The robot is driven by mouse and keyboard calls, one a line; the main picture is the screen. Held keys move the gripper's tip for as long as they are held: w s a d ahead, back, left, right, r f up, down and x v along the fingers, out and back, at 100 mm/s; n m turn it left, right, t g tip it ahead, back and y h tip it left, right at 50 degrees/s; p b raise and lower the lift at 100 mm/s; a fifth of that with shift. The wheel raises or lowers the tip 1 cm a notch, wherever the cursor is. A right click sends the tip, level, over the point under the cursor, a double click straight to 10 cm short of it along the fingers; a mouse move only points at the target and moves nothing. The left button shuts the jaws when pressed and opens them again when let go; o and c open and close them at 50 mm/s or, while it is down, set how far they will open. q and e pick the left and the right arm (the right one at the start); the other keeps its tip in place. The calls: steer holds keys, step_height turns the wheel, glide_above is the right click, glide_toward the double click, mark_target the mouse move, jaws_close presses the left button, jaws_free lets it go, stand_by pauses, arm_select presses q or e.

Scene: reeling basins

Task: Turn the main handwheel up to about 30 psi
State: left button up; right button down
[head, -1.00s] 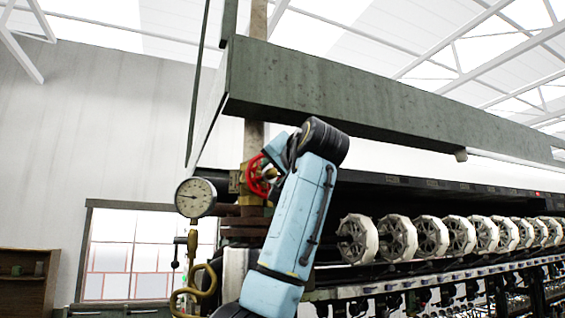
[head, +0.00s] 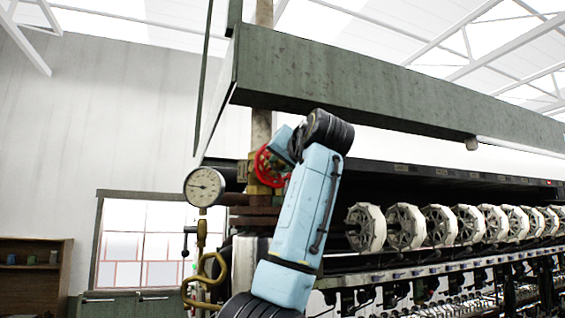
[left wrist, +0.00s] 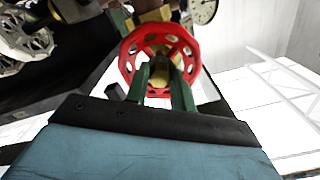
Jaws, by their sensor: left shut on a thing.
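The red main handwheel (head: 270,166) sits on a brass valve on the vertical pipe, partly hidden behind my left arm in the head view. In the left wrist view the handwheel (left wrist: 160,45) faces me, with its spokes and brass hub showing. My left gripper (left wrist: 163,78) reaches to the wheel's lower middle, its green fingers shut on the wheel. In the head view the gripper itself is hidden behind the wrist. The round pressure gauge (head: 204,187) stands left of the valve; its needle points to the left, and the numbers are too small to read. My right gripper is not in view.
A green beam (head: 390,100) runs above the arm. A row of pale reels (head: 405,227) lies to the right. A curved brass pipe (head: 205,280) and a dark lever stand below the gauge. A brown shelf (head: 35,275) is at the far left.

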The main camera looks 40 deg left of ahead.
arm_select(q)
steer(key=n, duration=1.5)
steer(key=o, duration=0.9)
steer(key=shift+c, duration=0.2)
steer(key=b+v, duration=0.1)
steer(key=v, duration=0.6)
